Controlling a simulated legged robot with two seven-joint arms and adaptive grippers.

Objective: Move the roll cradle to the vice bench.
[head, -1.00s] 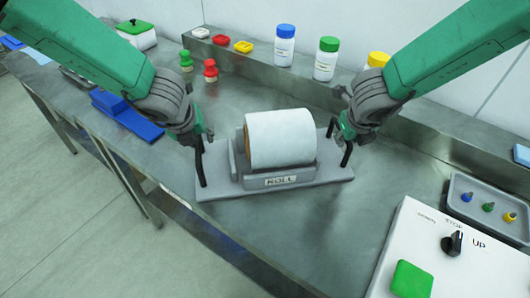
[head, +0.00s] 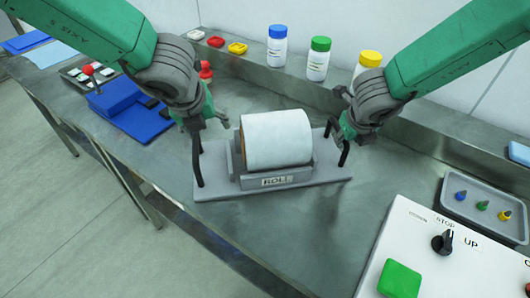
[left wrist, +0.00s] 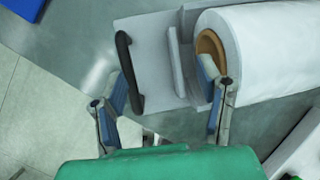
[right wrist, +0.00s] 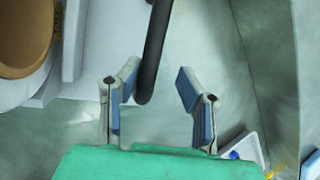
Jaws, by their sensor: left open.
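The roll cradle (head: 215,185) is a grey base with a "ROLL" label, a white roll (head: 277,138) and a black handle at each end. It sits level on the metal bench. My left gripper (head: 203,122) is open just above the left handle (head: 197,160). In the left wrist view this handle (left wrist: 134,70) shows near the left finger, with the roll's brown core by the other. My right gripper (head: 342,133) is open at the right handle (head: 344,155). In the right wrist view that handle (right wrist: 154,50) shows between the spread fingers. I cannot identify the vice bench.
A control panel (head: 425,250) and a grey tray (head: 483,205) are at the right. Bare bench lies in front of the cradle.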

